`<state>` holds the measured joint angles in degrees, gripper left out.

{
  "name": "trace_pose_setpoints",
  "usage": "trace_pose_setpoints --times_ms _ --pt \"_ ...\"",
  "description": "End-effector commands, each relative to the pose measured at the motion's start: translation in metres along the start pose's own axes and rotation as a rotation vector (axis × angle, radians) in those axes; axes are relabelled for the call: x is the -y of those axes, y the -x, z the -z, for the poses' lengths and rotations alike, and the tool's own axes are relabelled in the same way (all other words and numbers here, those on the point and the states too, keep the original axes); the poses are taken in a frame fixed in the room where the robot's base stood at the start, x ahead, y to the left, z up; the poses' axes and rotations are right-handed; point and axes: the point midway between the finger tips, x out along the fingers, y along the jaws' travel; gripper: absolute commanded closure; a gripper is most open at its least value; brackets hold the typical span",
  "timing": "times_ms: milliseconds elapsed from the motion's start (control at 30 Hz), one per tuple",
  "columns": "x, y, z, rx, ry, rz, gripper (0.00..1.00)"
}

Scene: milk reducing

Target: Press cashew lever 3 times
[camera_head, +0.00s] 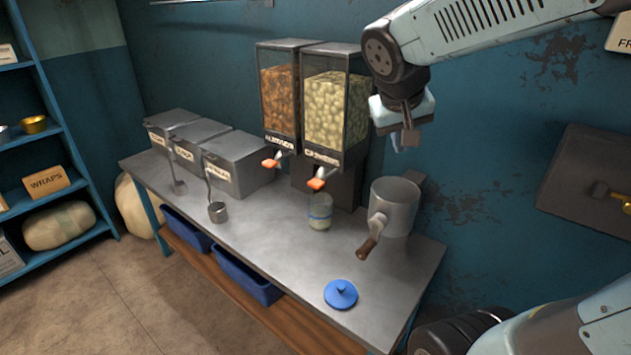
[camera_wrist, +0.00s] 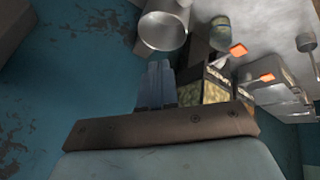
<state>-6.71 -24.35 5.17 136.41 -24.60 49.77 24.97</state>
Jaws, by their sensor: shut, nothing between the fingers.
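The cashew dispenser (camera_head: 337,112) is the right one of two clear hoppers at the back of the metal table, filled with pale nuts. Its orange-tipped lever (camera_head: 316,184) sticks out at the bottom front; in the wrist view the lever (camera_wrist: 238,49) shows right of my fingers. A glass jar (camera_head: 320,212) with pale contents stands below the lever; it also shows in the wrist view (camera_wrist: 220,32). My gripper (camera_head: 408,137) is raised to the right of the cashew hopper, apart from the lever. Its fingers (camera_wrist: 156,72) are shut and empty.
The almond dispenser (camera_head: 279,98) with its own orange lever (camera_head: 270,163) stands left. A metal grinder (camera_head: 392,208) with a wooden handle stands right of the jar. A blue lid (camera_head: 341,294) lies near the front edge. Metal bins (camera_head: 240,163) and ladles are at left.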

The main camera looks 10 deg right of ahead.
Motion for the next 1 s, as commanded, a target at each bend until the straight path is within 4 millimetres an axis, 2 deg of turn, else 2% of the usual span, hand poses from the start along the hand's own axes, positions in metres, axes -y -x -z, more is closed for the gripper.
trace_pose_setpoints --times_ms 267,533,700,800,1000 --pt "0.043 -0.038 0.063 -0.048 0.076 -0.123 1.00" --pt "0.108 -0.077 0.116 -0.146 0.152 -0.179 1.00" --pt "0.146 -0.095 0.136 -0.201 0.185 -0.180 1.00" --pt "0.159 -0.101 0.142 -0.221 0.195 -0.178 1.00" --pt "0.169 -0.105 0.146 -0.236 0.201 -0.175 1.00"
